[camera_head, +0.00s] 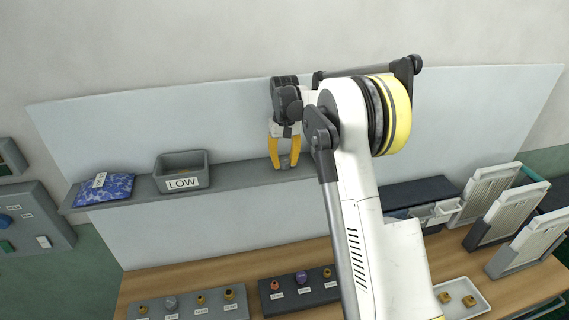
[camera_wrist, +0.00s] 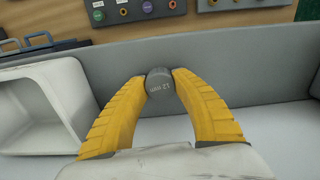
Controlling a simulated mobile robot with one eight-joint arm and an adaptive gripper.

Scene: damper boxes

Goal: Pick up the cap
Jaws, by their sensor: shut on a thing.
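The cap (camera_wrist: 159,84) is a small dark grey round piece marked "12 mm" in the wrist view. My gripper (camera_wrist: 160,82) is shut on it, with one yellow finger on each side near the tips. In the head view my gripper (camera_head: 284,165) points down at the grey wall shelf (camera_head: 235,180), right of the LOW bin. A small grey bit of the cap (camera_head: 285,162) shows between the fingertips there. I cannot tell whether the cap still touches the shelf.
A grey bin labelled LOW (camera_head: 182,172) and a blue patterned packet (camera_head: 104,188) stand on the shelf. A pale open bin (camera_wrist: 42,105) is close left of my gripper in the wrist view. Below are knob panels (camera_head: 190,306) and a white tray (camera_head: 463,297).

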